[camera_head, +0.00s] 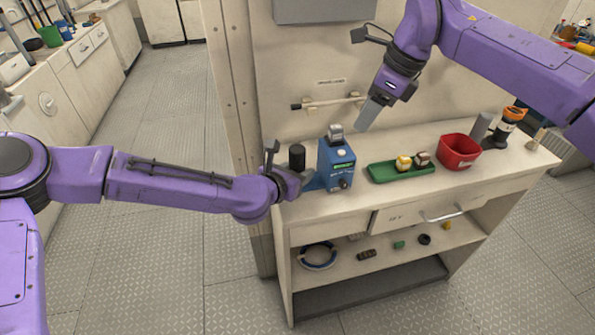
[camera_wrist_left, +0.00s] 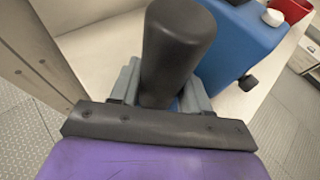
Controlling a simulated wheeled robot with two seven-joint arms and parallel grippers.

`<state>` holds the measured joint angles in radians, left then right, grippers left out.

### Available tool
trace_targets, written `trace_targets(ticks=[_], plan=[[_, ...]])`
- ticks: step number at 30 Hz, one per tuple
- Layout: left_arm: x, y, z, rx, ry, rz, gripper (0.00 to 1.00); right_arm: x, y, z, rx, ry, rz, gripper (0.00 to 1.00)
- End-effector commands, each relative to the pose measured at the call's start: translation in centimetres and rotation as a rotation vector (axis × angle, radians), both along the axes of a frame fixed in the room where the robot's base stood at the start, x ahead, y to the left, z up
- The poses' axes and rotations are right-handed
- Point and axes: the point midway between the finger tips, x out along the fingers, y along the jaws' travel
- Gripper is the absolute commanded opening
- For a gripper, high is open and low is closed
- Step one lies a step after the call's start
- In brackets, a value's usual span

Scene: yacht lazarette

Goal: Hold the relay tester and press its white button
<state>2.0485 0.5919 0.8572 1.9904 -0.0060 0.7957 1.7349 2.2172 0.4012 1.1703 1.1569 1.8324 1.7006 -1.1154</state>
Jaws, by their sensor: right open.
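The relay tester (camera_head: 337,172) is a blue box with a small green display, upright near the left end of the counter. Its white button (camera_head: 342,153) is on the top face, and also shows in the left wrist view (camera_wrist_left: 272,17). A black cylindrical handle (camera_head: 297,157) stands at its left side, joined by a blue piece. My left gripper (camera_head: 304,181) is at this handle, its grey fingers closed on both sides of it in the left wrist view (camera_wrist_left: 165,95). My right gripper (camera_head: 368,113) is open and empty, above and right of the tester, pointing down, apart from the button.
A green tray (camera_head: 385,175) with two small items lies right of the tester. A red bin (camera_head: 459,151) and an orange-and-black tool (camera_head: 508,122) stand further right. A wall rail (camera_head: 328,103) is behind. The shelf below (camera_head: 340,262) holds several small things.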

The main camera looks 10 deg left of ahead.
Motion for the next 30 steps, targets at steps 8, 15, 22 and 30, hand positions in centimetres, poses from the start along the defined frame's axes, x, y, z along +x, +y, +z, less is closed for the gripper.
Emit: trace_targets(ticks=[8, 15, 22, 30], plan=[[-0.02, 0.03, 0.01, 0.0, 0.0, 0.0, 0.03, 0.0, 0.0, 0.0, 0.0, 0.0, 0.0, 0.43], [-0.02, 0.03, 0.01, 0.001, 0.0, 0.0, 0.03, 0.0, 0.01, 0.0, 0.0, 0.0, 0.0, 0.0], [-0.02, 0.04, 0.0, 0.001, -0.001, 0.001, 0.03, 0.0, 0.01, -0.01, 0.0, 0.0, 0.0, 0.0], [-0.02, 0.04, 0.0, 0.001, 0.0, 0.0, 0.03, 0.0, 0.01, -0.01, 0.0, 0.0, 0.0, 0.0]])
